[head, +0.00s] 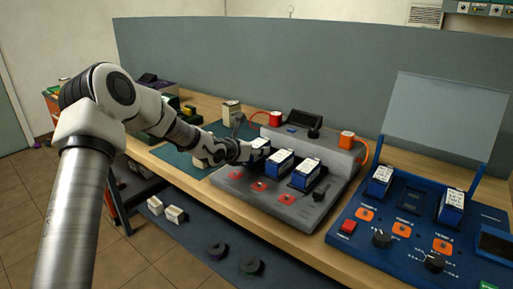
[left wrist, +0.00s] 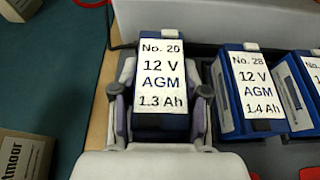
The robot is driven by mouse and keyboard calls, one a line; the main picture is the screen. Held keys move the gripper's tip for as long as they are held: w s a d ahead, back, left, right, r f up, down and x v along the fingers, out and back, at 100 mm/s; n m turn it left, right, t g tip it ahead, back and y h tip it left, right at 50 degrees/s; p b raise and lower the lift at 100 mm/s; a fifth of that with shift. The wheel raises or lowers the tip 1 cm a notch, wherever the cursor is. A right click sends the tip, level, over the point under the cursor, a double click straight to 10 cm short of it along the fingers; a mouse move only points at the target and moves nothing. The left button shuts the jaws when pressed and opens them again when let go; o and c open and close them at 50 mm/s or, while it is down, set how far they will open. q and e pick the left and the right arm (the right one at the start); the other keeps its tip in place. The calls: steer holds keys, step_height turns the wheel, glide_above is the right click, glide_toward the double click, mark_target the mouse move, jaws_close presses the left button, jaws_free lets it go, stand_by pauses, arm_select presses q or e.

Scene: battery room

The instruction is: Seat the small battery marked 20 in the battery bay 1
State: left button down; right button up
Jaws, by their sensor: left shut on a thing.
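The small blue battery marked 20 (left wrist: 160,87) has a white label reading No. 20, 12 V, AGM, 1.3 Ah. My left gripper (left wrist: 160,112) is shut on it, one finger on each side. In the head view the battery (head: 261,143) is upright at the left end of the row on the grey charger (head: 238,188), beside my left gripper (head: 254,151). Its underside is hidden, so I cannot tell whether it is fully down in a bay. No bay number is readable. My right gripper is not in view.
A blue battery marked 28 (left wrist: 256,86) stands close on the right, with another battery (head: 306,174) beyond it.

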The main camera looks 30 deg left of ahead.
arm_select(q)
steer(key=shift+r, duration=0.1)
stand_by(0.3)
steer(key=shift+b, duration=0.3)
stand_by(0.6)
steer(key=shift+b, duration=0.5)
steer(key=shift+f+b, duration=0.5)
steer(key=shift+f, duration=0.05)
steer(key=c, duration=0.9)
jaws_free()
steer(key=shift+o, duration=0.2)
